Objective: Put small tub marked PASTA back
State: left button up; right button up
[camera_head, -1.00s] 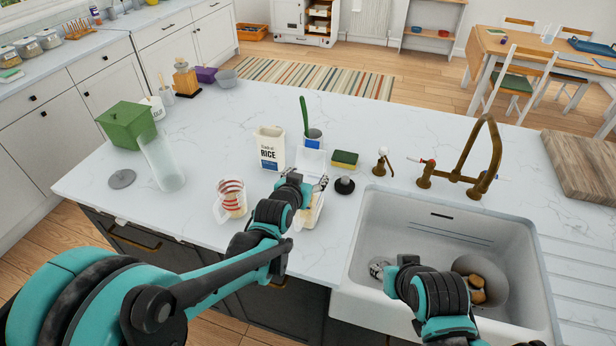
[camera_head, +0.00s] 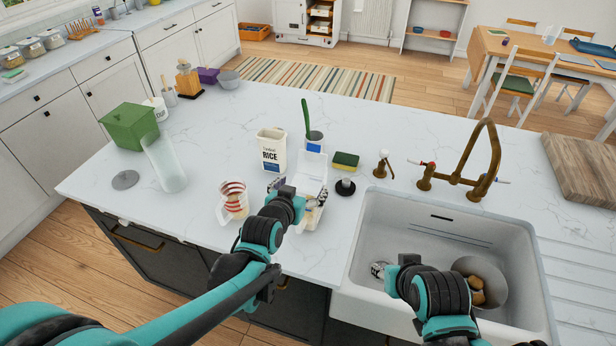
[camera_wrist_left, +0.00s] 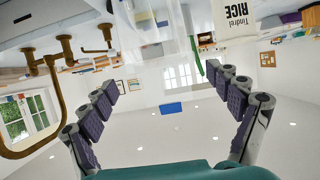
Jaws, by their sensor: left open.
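My left gripper (camera_head: 298,191) is open at the front edge of the island counter, over a clear tub (camera_head: 313,166) with its lid raised. The fingers and wrist hide part of this tub, and I cannot read a PASTA mark on it. In the left wrist view, the left gripper (camera_wrist_left: 178,100) has its two fingers wide apart with nothing between them. A clear, blurred surface (camera_wrist_left: 155,25) shows beyond them at the top. My right arm hangs over the sink; its fingers are hidden.
The sink (camera_head: 450,235) is to the right. The counter's back middle is clear.

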pick_arm(q)
jog(key=s+a+n+g+y, duration=0.1)
jog(key=s+a+g+y, duration=0.1)
jog(key=s+a, duration=0.6)
jog(key=s+a+f+n+g+y+p, duration=0.1)
jog(key=s+a+n+g+y, duration=0.1)
jog(key=s+a, duration=0.6)
jog(key=s+g, duration=0.1)
jog(key=s, duration=0.5)
jog(key=shift+s+f+n+g, duration=0.15)
jog(key=shift+s+n+g, duration=0.15)
jog(key=shift+g, duration=0.1)
jog(key=shift+w, duration=0.1)
notch_tip(320, 180, down, 7)
jog(key=b, duration=0.6)
jog(key=shift+b, duration=0.4)
